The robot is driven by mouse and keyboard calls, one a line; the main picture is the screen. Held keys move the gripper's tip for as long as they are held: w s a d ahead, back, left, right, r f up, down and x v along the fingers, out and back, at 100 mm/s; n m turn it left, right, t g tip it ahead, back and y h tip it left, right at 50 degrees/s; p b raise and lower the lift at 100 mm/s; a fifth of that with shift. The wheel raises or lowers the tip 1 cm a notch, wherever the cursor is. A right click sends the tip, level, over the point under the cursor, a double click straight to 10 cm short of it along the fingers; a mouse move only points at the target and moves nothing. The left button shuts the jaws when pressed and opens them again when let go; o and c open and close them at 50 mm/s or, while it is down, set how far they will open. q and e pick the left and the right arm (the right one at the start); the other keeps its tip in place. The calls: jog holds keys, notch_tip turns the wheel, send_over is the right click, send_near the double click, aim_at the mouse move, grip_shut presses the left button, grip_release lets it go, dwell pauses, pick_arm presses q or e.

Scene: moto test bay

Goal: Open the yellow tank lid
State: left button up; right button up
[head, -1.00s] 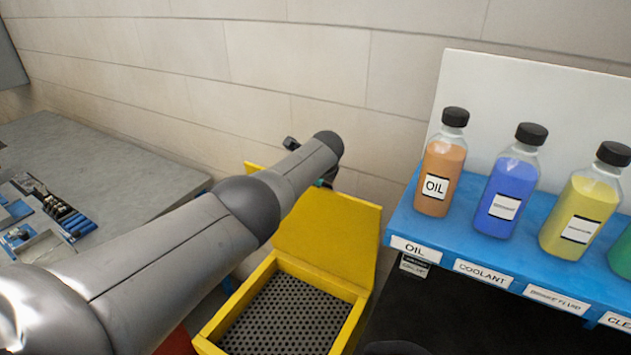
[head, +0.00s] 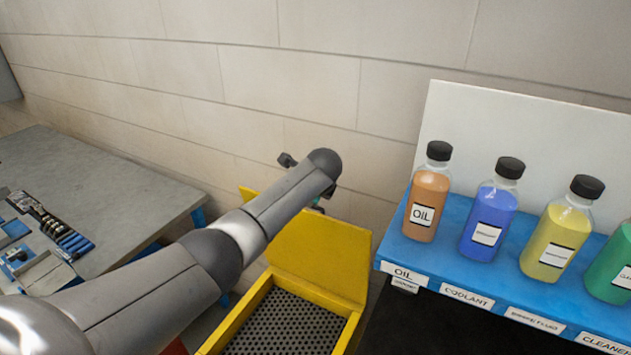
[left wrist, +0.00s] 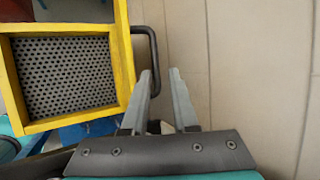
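The yellow tank (head: 239,314) stands low in the middle of the head view, with a dark perforated grid inside. Its yellow lid (head: 318,251) stands raised at the back, so the top is uncovered. In the left wrist view the tank's yellow frame (left wrist: 126,72) surrounds the grid, and a black bar handle (left wrist: 154,50) sticks out beside it. In the head view my left forearm hides most of that gripper and part of the lid's left side. My right gripper is not in view.
A blue shelf (head: 395,249) at the right holds several bottles, including an orange oil bottle (head: 427,200). A grey workbench (head: 110,185) with tools stands at the left. A pale block wall (head: 300,80) rises close behind the tank.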

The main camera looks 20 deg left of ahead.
pick_arm(q)
jog(key=shift+s+d+r, duration=0.15)
jog(key=shift+s+r, duration=0.15)
jog(key=shift+r, duration=0.15)
jog(key=v, duration=0.7)
jog(key=shift+r, duration=0.25)
jog(key=shift+s+d, duration=0.1)
jog(key=shift+s, duration=0.05)
